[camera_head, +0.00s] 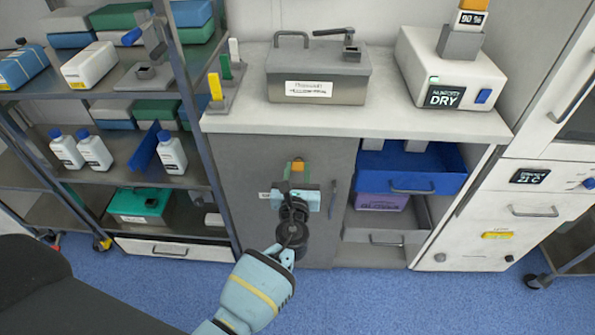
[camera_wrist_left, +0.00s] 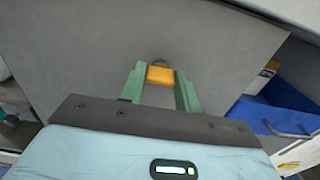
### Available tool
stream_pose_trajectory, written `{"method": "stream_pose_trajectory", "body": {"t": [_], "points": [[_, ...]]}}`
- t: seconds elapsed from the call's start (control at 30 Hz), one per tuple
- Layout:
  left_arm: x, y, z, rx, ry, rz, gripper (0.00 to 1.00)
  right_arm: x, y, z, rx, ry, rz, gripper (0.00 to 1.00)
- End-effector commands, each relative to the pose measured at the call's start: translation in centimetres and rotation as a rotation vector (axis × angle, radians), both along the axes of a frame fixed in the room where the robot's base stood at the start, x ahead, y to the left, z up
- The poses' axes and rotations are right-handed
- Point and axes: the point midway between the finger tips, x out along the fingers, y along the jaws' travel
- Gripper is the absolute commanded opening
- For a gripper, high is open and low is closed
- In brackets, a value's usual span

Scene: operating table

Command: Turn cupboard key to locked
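The cupboard key (camera_head: 297,166) is a small orange block on the grey cupboard door (camera_head: 245,180) under the counter. It also shows in the left wrist view (camera_wrist_left: 160,75), with a dark round part just behind it. My left gripper (camera_head: 297,174) is in front of the door, with one green finger on each side of the key. The lock markings are mostly hidden behind my gripper. My right gripper is out of view.
A dark vertical door handle (camera_head: 332,198) is right of my gripper. Blue (camera_head: 440,168) and grey drawers lie further right. A metal box (camera_head: 318,75) and a white device (camera_head: 450,70) stand on the counter. A rack with bottles stands left. The blue floor (camera_head: 370,300) is clear.

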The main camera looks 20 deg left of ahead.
Motion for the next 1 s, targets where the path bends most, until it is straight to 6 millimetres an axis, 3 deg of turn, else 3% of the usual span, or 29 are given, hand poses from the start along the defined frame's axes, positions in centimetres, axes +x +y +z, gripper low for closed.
{"method": "stream_pose_trajectory", "body": {"t": [0.03,0.17,0.57,1.0], "points": [[0.0,0.0,0.0,0.0,0.0,0.0,0.25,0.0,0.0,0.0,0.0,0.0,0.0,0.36],[0.0,0.0,0.0,0.0,0.0,0.0,0.08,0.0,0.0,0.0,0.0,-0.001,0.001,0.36],[0.0,0.0,-0.1,-0.076,-0.022,0.001,0.08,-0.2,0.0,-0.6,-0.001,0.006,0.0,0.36],[0.0,0.0,-0.3,-0.425,-0.122,0.001,0.08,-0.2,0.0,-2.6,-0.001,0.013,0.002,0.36]]}}
